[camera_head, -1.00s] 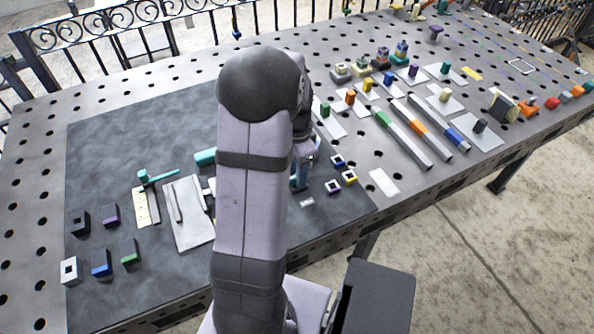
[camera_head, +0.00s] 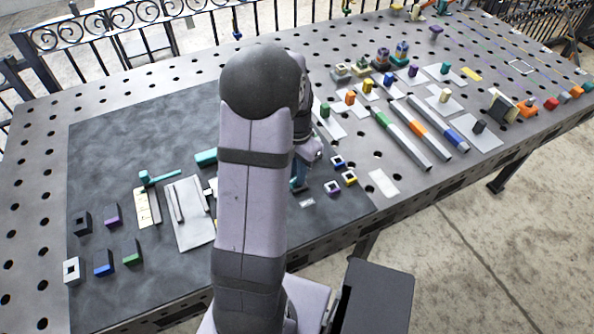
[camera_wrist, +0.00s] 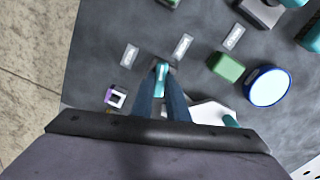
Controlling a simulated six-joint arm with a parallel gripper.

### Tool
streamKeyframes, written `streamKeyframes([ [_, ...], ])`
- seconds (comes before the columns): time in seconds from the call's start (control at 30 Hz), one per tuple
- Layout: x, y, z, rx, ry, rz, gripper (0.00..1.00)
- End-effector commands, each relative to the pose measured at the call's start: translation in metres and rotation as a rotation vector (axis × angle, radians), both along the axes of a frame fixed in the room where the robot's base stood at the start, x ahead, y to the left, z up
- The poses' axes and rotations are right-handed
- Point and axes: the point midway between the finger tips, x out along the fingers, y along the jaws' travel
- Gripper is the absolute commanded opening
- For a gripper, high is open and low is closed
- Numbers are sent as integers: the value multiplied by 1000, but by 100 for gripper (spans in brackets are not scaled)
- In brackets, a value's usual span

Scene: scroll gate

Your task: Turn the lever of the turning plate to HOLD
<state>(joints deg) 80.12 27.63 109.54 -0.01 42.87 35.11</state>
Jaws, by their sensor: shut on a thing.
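In the wrist view, my gripper (camera_wrist: 162,70) points down at the dark mat, with its two blue fingers close together. A narrow teal piece (camera_wrist: 161,82), seemingly the lever, stands between the fingers, and they are shut on it. The turning plate under it is mostly hidden by the fingers. Three small pale label plates lie beyond and beside the fingertips: left (camera_wrist: 129,55), middle (camera_wrist: 183,46) and right (camera_wrist: 233,36). Their lettering is too small to read, so I cannot tell which is HOLD. In the head view, my arm hides most of this spot.
Near the gripper in the wrist view are a purple-and-white square ring (camera_wrist: 116,96), a green block (camera_wrist: 227,68) and a blue-rimmed round disc (camera_wrist: 268,87). In the head view, coloured blocks stand on the mat's left, and long bars (camera_head: 403,138) lie at right.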

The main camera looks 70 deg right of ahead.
Motion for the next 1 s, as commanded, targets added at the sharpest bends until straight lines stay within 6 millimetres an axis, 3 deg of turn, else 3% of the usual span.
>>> streamKeyframes([
  [1.0, 0, -2, 2, -4, 0, 953, 0],
])
